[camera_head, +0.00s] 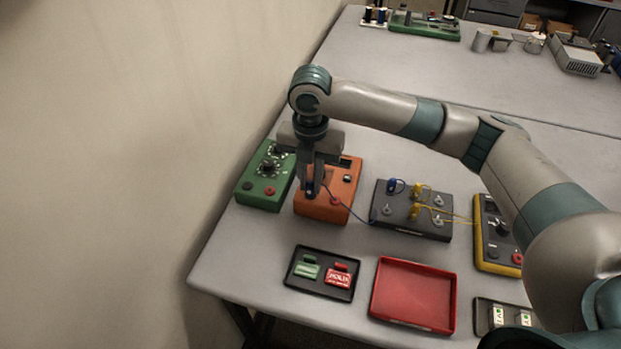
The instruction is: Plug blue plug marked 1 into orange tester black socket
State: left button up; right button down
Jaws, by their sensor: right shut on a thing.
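The orange tester (343,181) sits left of centre on the table, with a red socket (336,201) on its front part. My right gripper (312,188) points down over the tester's front left and is shut on a blue plug (311,194), which is mostly covered by the fingers. A dark blue lead runs from there to the dark box (428,226). The black socket is hidden by the gripper and plug, and I cannot tell whether the plug is in it. Another blue plug (391,186) stands on the dark box. My left gripper is not in view.
A green tester (264,176) stands close on the left, a yellow meter (493,235) on the right. Yellow plugs (415,211) sit on the dark box. In front are a black tray (295,277) with tags and an empty red tray (412,293). The wall is near the left edge.

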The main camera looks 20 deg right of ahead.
jog(key=c, duration=1.6)
grip_release()
jog(key=shift+o, duration=0.2)
jog(key=shift+r, duration=0.1)
notch_tip(320, 180, up, 17)
jog(key=b, duration=0.3)
jog(key=shift+b, duration=0.3)
jog(key=shift+r, duration=0.2)
